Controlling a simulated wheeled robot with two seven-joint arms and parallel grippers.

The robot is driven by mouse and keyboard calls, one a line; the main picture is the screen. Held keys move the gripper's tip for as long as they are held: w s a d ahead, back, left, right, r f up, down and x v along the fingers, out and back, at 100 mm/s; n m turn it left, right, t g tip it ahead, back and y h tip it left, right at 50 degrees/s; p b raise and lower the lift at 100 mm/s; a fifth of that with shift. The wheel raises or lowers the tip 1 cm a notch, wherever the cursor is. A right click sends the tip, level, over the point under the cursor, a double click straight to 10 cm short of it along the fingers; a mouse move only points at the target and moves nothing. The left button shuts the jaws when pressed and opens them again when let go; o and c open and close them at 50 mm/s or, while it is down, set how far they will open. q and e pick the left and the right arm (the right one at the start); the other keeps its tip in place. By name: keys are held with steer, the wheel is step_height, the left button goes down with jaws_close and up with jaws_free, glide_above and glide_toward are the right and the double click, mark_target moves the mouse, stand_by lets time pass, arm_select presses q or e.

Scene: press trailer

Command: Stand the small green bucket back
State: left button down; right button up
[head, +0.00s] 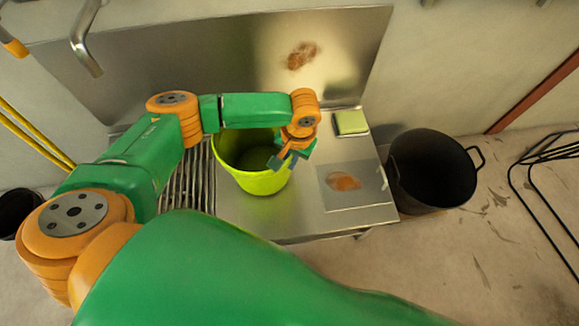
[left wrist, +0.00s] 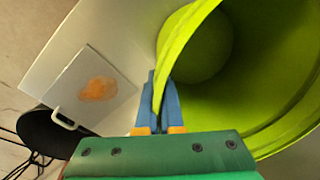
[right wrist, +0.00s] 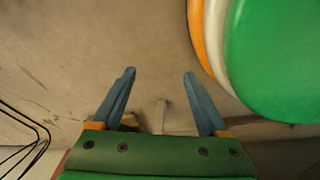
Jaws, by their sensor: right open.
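The small green bucket (head: 262,180) stands upright on the metal bench (head: 240,222), beside a slatted rack. Its mouth faces up and looks empty. My left gripper (head: 283,160) is at the right side of the bucket's rim. In the left wrist view, the left fingers (left wrist: 162,100) sit close together with the bucket's wall (left wrist: 187,50) between them. My right gripper (right wrist: 160,76) is open and empty above the floor in the right wrist view.
A green sponge-like block (head: 351,122) lies at the bench's back right. A flat plate with an orange stain (head: 355,186) lies at the front right. A large black bucket (head: 432,172) stands right of the bench, near a black wire frame (head: 547,190).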

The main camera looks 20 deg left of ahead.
arm_select(q)
steer(key=shift+f, duration=0.85)
steer(key=shift+r, duration=0.1)
arm_select(e)
steer(key=shift+w+a+f, duration=0.15)
steer(key=shift+w+a, duration=0.2)
arm_select(q)
steer(key=c, duration=1.1)
jaws_free()
steer(key=r+p, duration=0.1)
steer(key=r, duration=0.1)
steer(key=r+p, duration=0.1)
steer(key=r, duration=0.1)
steer(key=r+p, duration=0.1)
steer(key=r, duration=0.1)
steer(key=shift+d+r, duration=0.1)
steer(key=shift+d, duration=0.25)
steer(key=r, duration=0.2)
steer(key=r+p, duration=0.1)
steer(key=r, duration=0.1)
steer(key=r+p, duration=0.1)
steer(key=shift+d+r, duration=0.4)
arm_select(e)
steer(key=s+r, duration=0.1)
steer(key=s, duration=0.1)
steer(key=s+r, duration=0.1)
steer(key=r, duration=0.1)
steer(key=shift+s+d+r, duration=0.2)
steer(key=shift+s, duration=0.15)
